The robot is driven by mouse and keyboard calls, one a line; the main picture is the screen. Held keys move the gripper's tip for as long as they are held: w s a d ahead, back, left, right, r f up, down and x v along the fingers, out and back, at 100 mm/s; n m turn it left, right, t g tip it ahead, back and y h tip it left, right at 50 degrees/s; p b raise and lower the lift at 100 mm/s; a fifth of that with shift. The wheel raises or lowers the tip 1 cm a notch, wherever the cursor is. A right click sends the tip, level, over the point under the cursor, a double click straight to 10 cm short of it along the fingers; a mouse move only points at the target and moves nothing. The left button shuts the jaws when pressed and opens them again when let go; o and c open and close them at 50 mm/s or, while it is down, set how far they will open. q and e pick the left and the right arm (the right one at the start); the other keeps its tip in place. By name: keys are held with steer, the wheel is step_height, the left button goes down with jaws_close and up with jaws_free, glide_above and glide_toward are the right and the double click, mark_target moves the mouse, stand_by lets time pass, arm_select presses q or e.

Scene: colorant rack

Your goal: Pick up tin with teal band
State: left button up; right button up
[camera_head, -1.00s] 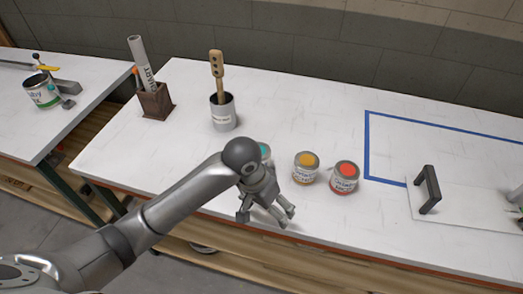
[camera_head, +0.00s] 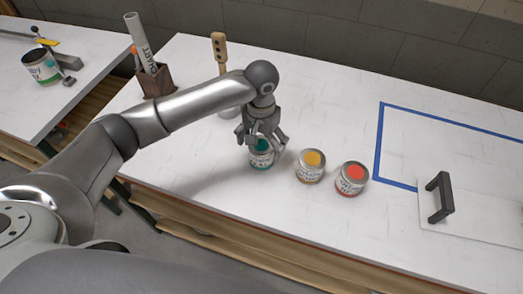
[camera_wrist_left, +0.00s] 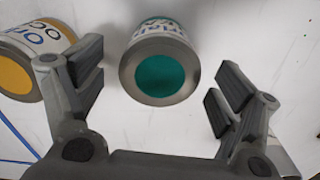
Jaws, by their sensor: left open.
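The tin with the teal band (camera_head: 262,157) stands upright on the white table, partly hidden behind my left gripper (camera_head: 262,142) in the head view. In the left wrist view the teal tin (camera_wrist_left: 160,72) shows its round teal top between and beyond the fingers. My left gripper (camera_wrist_left: 155,90) is open, with a finger on each side of the tin's line and no clear contact. My right gripper is not in view.
A yellow-topped tin (camera_head: 311,166) and a red-topped tin (camera_head: 352,179) stand close to the right. A handled panel (camera_head: 470,220) and blue tape outline (camera_head: 378,150) lie farther right. A brown holder (camera_head: 157,82) with a rolled chart stands behind left.

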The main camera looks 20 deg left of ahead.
arm_select(q)
steer(key=shift+f, duration=0.3)
steer(key=f+p, duration=0.1)
steer(key=f, duration=0.4)
steer(key=shift+w, duration=0.2)
steer(key=c, duration=1.2)
